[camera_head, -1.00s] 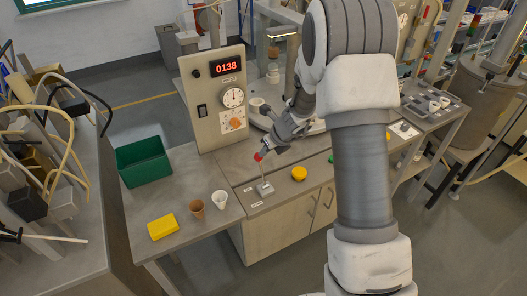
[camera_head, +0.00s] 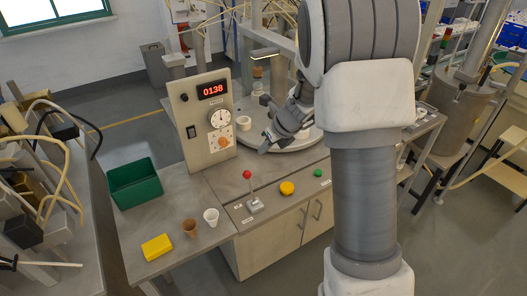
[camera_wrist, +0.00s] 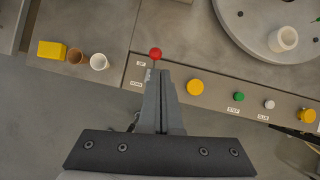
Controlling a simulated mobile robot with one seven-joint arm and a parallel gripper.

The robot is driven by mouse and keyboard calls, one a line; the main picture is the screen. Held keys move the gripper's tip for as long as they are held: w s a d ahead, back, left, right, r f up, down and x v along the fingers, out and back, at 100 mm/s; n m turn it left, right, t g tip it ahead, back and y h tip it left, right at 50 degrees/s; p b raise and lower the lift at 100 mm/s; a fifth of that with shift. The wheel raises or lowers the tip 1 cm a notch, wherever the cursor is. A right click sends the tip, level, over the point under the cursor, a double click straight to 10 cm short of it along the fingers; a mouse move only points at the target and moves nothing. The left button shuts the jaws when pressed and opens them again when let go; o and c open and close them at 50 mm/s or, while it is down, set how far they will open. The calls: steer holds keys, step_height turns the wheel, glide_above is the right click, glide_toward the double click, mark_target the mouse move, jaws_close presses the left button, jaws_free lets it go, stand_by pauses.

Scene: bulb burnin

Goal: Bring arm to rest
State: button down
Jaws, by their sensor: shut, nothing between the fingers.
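My gripper (camera_head: 268,141) is shut and empty, held above the bench by the round grey plate. In the wrist view its two fingers (camera_wrist: 160,72) lie together and point toward the red-knobbed lever (camera_wrist: 155,54). In the head view the lever (camera_head: 248,176) stands nearly upright on its small base, below and left of my gripper, with a clear gap between them. My bent arm fills the right middle of the head view and hides part of the bench.
A green bin (camera_head: 135,184), yellow block (camera_head: 157,247), brown cup (camera_head: 190,228) and white cup (camera_head: 211,216) are at left. A yellow button (camera_head: 287,188) and green button (camera_head: 318,173) sit right of the lever. A white cup-like ring (camera_wrist: 283,39) is on the round plate.

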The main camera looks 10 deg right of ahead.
stand_by(0.3)
steer(key=s+a+r+n, duration=0.2)
steer(key=s+r+n, duration=0.4)
steer(key=s+n, duration=0.1)
steer(key=s+a+r+n, duration=0.3)
steer(key=s+r+n, duration=0.3)
steer(key=r+n, duration=0.1)
steer(key=s+d+r+n+h, duration=0.1)
steer(key=s+n, duration=0.7)
steer(key=s, duration=0.1)
steer(key=s+d+r+n+h+b, duration=0.1)
steer(key=s+d+n+h, duration=0.1)
steer(key=s+n, duration=0.6)
steer(key=shift+s+d+r+n, duration=0.2)
steer(key=shift+s+r+n, duration=0.1)
steer(key=shift+s+r, duration=0.15)
steer(key=shift+d, duration=0.1)
